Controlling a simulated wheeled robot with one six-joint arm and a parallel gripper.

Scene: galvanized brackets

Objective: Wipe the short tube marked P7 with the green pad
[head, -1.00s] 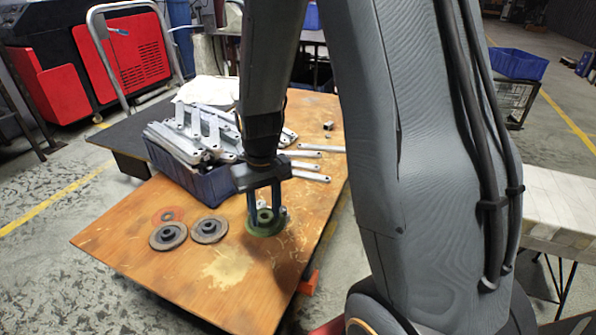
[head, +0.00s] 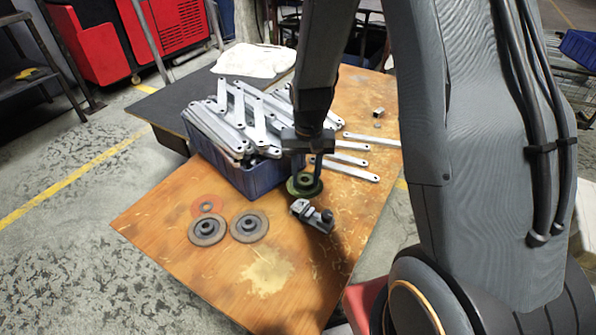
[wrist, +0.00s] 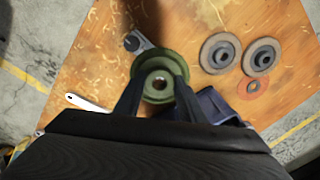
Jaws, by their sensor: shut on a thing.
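My gripper (head: 306,176) is shut on a round green pad (head: 304,186), which has a raised hub with a hole. In the wrist view the pad (wrist: 160,77) sits between the two fingers. The pad appears to be held above the table. A short grey metal piece (head: 378,112), possibly the tube marked P7, lies at the back of the table, right of my gripper; I cannot read any marking. A grey metal clamp-like part (head: 312,214) lies just in front of the pad and also shows in the wrist view (wrist: 136,41), partly behind the pad.
A blue bin (head: 240,178) full of galvanized brackets stands left of my gripper. Several flat brackets (head: 348,168) lie to its right. Two dark discs (head: 207,231) (head: 249,227) and a red ring (head: 207,205) lie at the left. The wooden table's (head: 190,285) front is clear.

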